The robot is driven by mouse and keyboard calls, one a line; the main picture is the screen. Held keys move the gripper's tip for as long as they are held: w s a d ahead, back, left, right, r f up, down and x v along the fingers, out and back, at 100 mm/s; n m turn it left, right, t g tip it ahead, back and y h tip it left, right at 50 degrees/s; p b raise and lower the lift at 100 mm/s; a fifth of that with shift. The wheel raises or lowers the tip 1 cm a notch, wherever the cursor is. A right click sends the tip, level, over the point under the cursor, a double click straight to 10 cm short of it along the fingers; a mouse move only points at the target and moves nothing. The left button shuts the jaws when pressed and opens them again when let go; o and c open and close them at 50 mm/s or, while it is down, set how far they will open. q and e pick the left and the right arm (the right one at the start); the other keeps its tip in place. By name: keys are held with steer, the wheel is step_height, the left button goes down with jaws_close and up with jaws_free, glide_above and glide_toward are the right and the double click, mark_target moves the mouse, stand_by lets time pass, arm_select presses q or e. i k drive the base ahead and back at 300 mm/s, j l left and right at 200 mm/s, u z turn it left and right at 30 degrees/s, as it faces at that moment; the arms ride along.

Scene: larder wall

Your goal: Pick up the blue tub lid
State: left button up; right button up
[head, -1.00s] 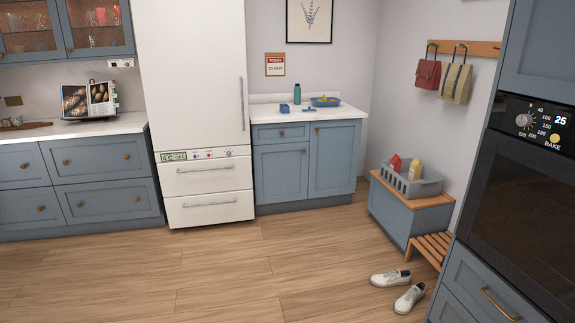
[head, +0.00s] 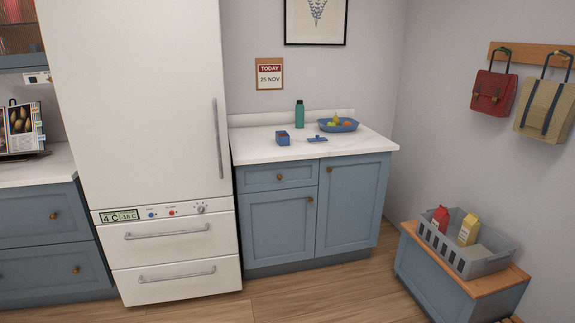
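A small flat blue lid (head: 317,139) with a raised part on top lies on the white countertop (head: 255,152) right of the fridge. A small blue tub (head: 283,138) stands just left of it, apart from it; its inside looks brownish. Neither of my grippers shows in the head view.
A blue bowl of fruit (head: 338,125) and a green bottle (head: 299,115) stand behind the lid. The tall white fridge (head: 135,100) borders the counter on the left. A grey crate (head: 468,250) sits on a wood-topped bench (head: 413,235) at the right. Wooden floor (head: 330,290) in front is clear.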

mark_target(317, 139)
steer(key=i+j+z, duration=0.1)
steer(key=i, duration=1.5)
